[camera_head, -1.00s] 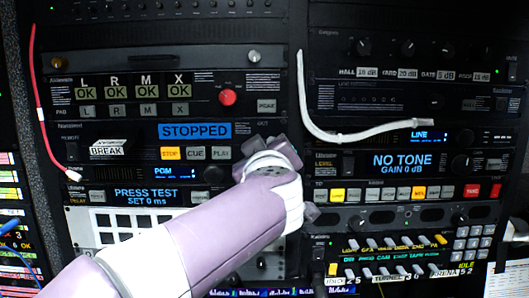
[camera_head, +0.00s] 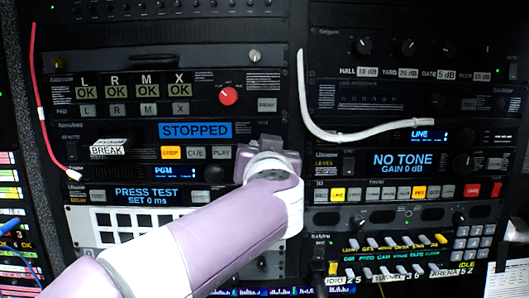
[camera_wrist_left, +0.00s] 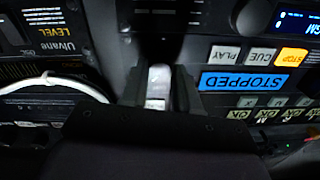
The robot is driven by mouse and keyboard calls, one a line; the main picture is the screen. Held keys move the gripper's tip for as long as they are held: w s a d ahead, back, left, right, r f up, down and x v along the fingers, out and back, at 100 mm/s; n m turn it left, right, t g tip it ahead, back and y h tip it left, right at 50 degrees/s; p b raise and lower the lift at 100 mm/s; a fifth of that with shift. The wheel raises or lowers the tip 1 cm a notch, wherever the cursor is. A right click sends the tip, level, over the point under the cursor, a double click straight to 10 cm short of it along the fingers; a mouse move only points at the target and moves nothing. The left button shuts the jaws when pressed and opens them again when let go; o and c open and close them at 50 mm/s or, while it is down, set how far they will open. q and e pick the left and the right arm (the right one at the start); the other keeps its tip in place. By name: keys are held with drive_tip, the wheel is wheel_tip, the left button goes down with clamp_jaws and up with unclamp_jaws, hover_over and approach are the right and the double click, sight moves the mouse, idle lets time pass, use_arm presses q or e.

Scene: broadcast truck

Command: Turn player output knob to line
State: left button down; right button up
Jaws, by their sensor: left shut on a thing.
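The player (camera_head: 195,131) is the rack unit with the blue STOPPED display and the STOP, CUE and PLAY buttons. My left gripper (camera_head: 266,148) is against the right end of this unit and covers its output knob in the head view. In the left wrist view, which shows the panel upside down, my left gripper (camera_wrist_left: 160,85) is shut on a small pale piece, the player output knob (camera_wrist_left: 158,88), beside the STOPPED display. The knob's pointer and its position labels cannot be read. My right gripper is not in view.
A white cable (camera_head: 340,132) hangs across the right rack, and a red cable (camera_head: 42,120) hangs at the left.

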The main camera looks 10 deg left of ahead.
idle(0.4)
use_arm(q)
drive_tip(key=c, duration=0.8)
unclamp_jaws()
drive_tip(key=b+v, duration=0.4)
drive_tip(key=v, duration=0.8)
drive_tip(key=shift+s+b, duration=0.3)
drive_tip(key=shift+d, duration=0.1)
